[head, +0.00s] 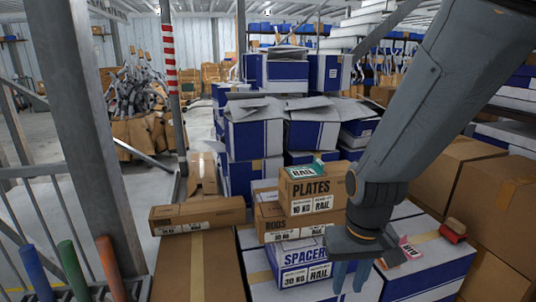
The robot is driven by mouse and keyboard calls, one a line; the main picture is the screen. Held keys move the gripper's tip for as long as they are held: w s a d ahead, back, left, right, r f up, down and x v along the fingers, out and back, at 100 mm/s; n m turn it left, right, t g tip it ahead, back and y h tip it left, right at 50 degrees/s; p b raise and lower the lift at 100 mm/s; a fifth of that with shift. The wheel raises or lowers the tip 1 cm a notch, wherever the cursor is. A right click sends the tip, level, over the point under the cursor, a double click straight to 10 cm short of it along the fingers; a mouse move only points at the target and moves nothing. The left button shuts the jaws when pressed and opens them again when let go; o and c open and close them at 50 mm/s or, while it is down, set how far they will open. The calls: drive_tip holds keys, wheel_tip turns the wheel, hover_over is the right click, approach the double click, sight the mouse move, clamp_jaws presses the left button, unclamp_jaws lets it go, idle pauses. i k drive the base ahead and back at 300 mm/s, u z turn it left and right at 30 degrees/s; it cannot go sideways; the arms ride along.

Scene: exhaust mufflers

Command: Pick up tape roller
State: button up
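A small red roll-shaped object (453,230), which looks like the tape roller, lies on top of a blue-and-white box (425,272) at the right. It is too small to make out in detail. My gripper (350,280) points down at lower centre, left of the red object and apart from it. Its two blue fingers are spread with a gap between them, and nothing shows between them. The fingers hang in front of the blue-and-white boxes, and I cannot tell how high they are above them.
A pink labelled piece (409,248) lies beside my gripper. Stacked cartons marked PLATES (311,189) and SPACER (300,262) stand left of it, with a green item (305,169) on top. Large brown boxes (495,190) crowd the right. A grey post (85,130) stands left.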

sight(454, 229)
drive_tip(key=z, duration=1.35)
drive_tip(key=k, duration=0.65)
drive_tip(key=z, duration=0.75)
drive_tip(key=i, duration=1.65)
drive_tip(key=u, duration=0.75)
